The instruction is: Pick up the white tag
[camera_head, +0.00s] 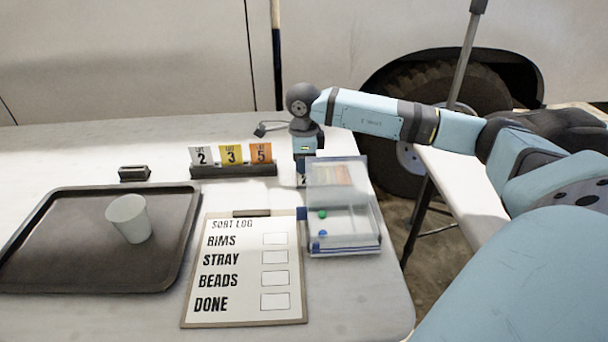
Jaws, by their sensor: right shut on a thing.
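My right gripper (303,168) is at the far side of the table, pointing down at the left edge of a clear box. It is shut on a small white tag (301,181) with a dark mark like a 2, partly hidden by the gripper and the box. Another white tag (202,156), marked 2, stands in a dark rack (235,171) to the left. Beside it stand a yellow tag (231,154) marked 3 and an orange tag (261,153) marked 5. My left gripper is not in view.
The clear box (343,218) holds a green and a blue bead. A sort log board (245,270) lies in front. A dark tray (60,277) with a white cup (130,218) is at left. A small black block (134,173) stands behind the tray. The table's right edge is close.

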